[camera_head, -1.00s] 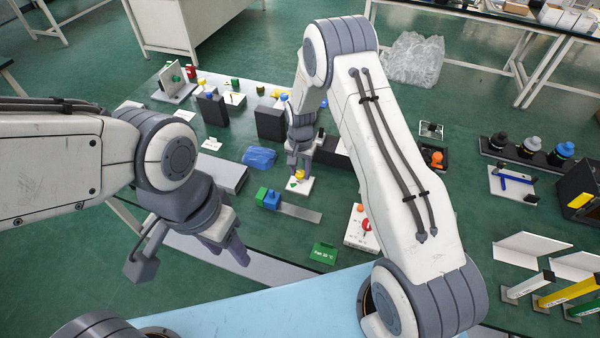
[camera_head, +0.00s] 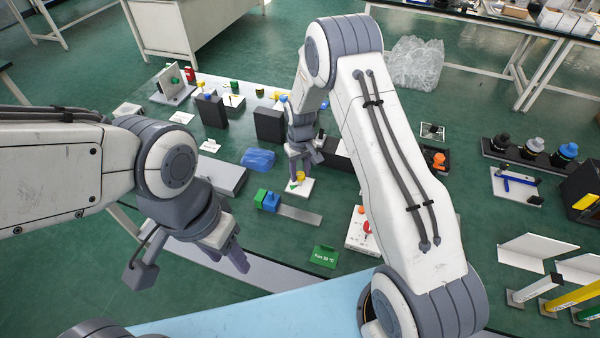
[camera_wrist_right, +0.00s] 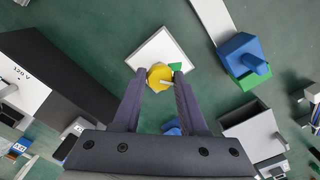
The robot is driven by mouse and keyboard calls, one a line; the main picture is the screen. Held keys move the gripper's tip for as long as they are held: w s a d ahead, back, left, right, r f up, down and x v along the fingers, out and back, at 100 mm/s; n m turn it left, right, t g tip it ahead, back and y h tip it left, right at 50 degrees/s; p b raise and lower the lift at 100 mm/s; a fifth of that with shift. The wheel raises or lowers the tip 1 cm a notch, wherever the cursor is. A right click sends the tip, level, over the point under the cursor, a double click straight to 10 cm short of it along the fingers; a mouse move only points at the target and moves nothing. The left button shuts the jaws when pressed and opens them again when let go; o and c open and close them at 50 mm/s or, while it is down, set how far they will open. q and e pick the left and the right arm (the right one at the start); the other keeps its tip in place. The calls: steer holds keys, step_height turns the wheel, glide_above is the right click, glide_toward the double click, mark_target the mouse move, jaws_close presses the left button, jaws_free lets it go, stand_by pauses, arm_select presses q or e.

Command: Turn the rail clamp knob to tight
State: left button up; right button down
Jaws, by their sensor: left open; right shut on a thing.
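A yellow knob (camera_head: 300,176) with a white pointer line stands on a small white plate (camera_head: 306,188) on the green table. A green mark shows beside it. In the right wrist view the knob (camera_wrist_right: 160,77) lies between the tips of my right gripper (camera_wrist_right: 160,78), which is shut on it from above. The right gripper also shows in the head view (camera_head: 301,172). A blue and green block (camera_head: 267,199) sits on a flat grey rail (camera_head: 300,215) just in front of the plate. My left gripper (camera_head: 226,258) is open and empty, near the table's front edge.
A dark box (camera_head: 270,123) stands behind my right gripper. A blue translucent item (camera_head: 258,158) lies left of it. A white panel with a red knob (camera_head: 361,235) and a green sign (camera_head: 325,256) are at the front.

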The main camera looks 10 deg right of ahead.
mark_target(300, 174)
steer(key=shift+n, duration=0.3)
stand_by(0.4)
steer(key=shift+c, duration=2.2)
jaws_free()
step_height(300, 174, up, 10)
steer(key=b, duration=0.1)
steer(key=shift+r+b, duration=0.25)
steer(key=shift+b, duration=0.05)
